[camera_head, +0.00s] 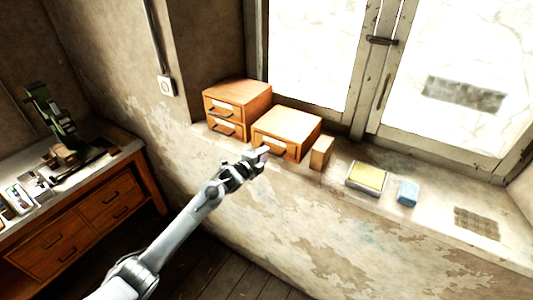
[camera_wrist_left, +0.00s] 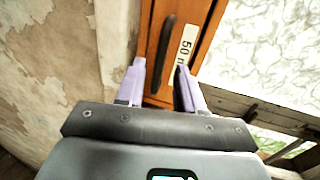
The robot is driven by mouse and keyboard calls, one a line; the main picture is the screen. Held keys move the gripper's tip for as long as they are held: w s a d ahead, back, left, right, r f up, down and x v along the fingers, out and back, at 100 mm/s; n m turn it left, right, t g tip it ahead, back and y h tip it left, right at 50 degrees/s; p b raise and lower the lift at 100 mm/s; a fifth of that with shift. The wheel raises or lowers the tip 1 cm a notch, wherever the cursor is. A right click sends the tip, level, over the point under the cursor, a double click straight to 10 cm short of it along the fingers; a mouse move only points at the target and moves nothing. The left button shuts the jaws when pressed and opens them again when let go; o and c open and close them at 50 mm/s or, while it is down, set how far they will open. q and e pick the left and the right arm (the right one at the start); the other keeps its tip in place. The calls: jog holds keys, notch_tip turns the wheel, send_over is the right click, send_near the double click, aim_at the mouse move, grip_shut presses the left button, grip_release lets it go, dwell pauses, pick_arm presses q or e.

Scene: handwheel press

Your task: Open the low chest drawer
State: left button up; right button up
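The low chest (camera_head: 288,125) is a light wooden box with one drawer, standing on the window sill to the right of a taller chest. Its drawer front faces the room and looks shut. My left gripper (camera_head: 262,155) is in front of it, near the dark handle (camera_head: 276,153). In the left wrist view, the dark bar handle (camera_wrist_left: 167,48) lies just beyond and between the spread fingertips of my left gripper (camera_wrist_left: 160,76). The gripper is open and empty. A white label (camera_wrist_left: 184,50) reading "50" is beside the handle. My right gripper is not in view.
The taller two-drawer chest (camera_head: 238,99) stands at left. To the right are a small wooden block (camera_head: 321,153), a yellow-topped tray (camera_head: 367,178) and a blue block (camera_head: 408,193). The window (camera_head: 380,60) is behind. A workbench (camera_head: 75,215) is at far left.

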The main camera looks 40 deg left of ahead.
pick_arm(q)
jog(key=shift+x, duration=1.45)
jog(key=shift+d, duration=0.1)
grip_shut()
